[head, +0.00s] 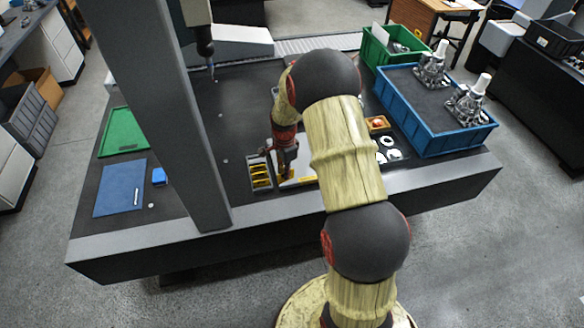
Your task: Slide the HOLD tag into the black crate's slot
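My gripper (284,166) is low over the table, just right of a small grey rack (250,184) with several yellow pieces in it. The gripper is small and dark here, and I cannot tell whether its fingers are open or shut. An orange-yellow piece shows at the fingertips; whether it is held cannot be told. No HOLD lettering is readable, so I cannot say which piece is the HOLD tag. A black crate (553,40) stands on a dark cabinet at the far right, well away from my gripper. Its slot cannot be made out.
A blue crate (455,146) with metal parts stands on the table's right, a green crate (375,50) behind it. A grey gantry column (180,110) rises left of my gripper. A blue mat (119,188) and green tray (122,140) lie left. My arm hides the middle.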

